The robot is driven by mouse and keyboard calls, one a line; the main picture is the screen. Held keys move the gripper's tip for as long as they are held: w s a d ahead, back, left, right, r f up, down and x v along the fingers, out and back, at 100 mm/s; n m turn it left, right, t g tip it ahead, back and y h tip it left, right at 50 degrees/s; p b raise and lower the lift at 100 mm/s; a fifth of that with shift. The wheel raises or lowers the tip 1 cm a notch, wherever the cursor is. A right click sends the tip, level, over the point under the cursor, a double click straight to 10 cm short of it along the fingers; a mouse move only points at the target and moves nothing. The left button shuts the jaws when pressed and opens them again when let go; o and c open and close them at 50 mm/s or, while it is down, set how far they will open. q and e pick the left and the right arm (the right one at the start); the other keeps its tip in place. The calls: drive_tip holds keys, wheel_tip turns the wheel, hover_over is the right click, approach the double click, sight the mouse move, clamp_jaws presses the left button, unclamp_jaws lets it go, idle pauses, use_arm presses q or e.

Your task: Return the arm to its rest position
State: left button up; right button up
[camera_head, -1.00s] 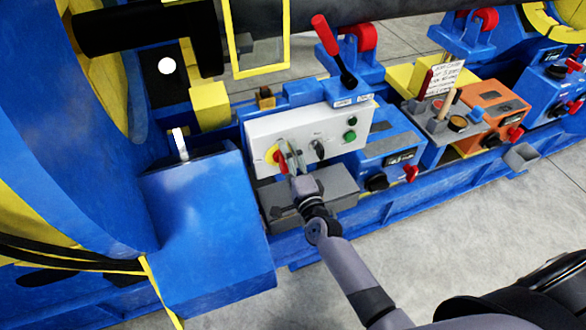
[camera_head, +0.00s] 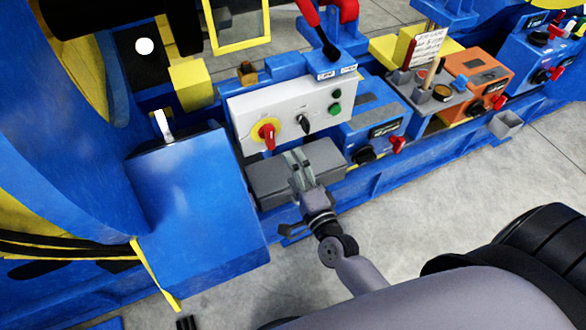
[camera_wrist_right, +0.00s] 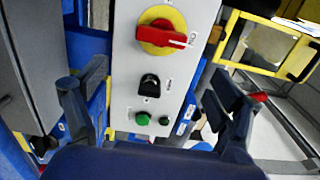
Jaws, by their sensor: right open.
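My right gripper (camera_head: 297,162) is open and empty. In the head view it stands in front of the grey box below the white control panel (camera_head: 242,108). The panel has a red rotary switch on a yellow disc (camera_head: 266,134), a black selector knob (camera_head: 303,124) and two green buttons (camera_head: 336,101). In the right wrist view the two fingers (camera_wrist_right: 158,100) are spread wide, with the panel beyond and between them. The red switch (camera_wrist_right: 160,36) shows near the top there, clear of the fingers. My left gripper is not in view.
A grey box (camera_head: 310,158) sits under the panel. A large blue cabinet (camera_head: 195,220) stands left of my arm. A red-handled lever (camera_head: 309,14) rises behind the panel. Orange and blue control boxes (camera_head: 476,75) line the blue frame to the right. Clear concrete floor (camera_head: 430,195) lies at right front.

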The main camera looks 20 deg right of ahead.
drive_tip(key=s+f+n+g, duration=0.3)
drive_tip(key=s+f+n, duration=0.1)
drive_tip(key=f, duration=0.6)
drive_tip(key=s+a+f+n+g+y, duration=0.1)
drive_tip(key=s+f+n+g, duration=0.2)
drive_tip(key=f, duration=0.6)
drive_tip(key=s+f+n+g, duration=0.2)
drive_tip(key=s+f+n, duration=0.25)
drive_tip(key=f, duration=0.55)
drive_tip(key=s+d+f+n+g, duration=0.2)
drive_tip(key=s+f, duration=0.3)
drive_tip(key=s, duration=0.4)
drive_tip(key=s+d+f+n+g+h, duration=0.1)
drive_tip(key=s+f+n+g, duration=0.3)
drive_tip(key=s, duration=0.5)
drive_tip(key=s+d+f+n+g, duration=0.3)
drive_tip(key=s+f, duration=0.5)
drive_tip(key=s, duration=0.2)
drive_tip(key=shift+h, duration=0.3)
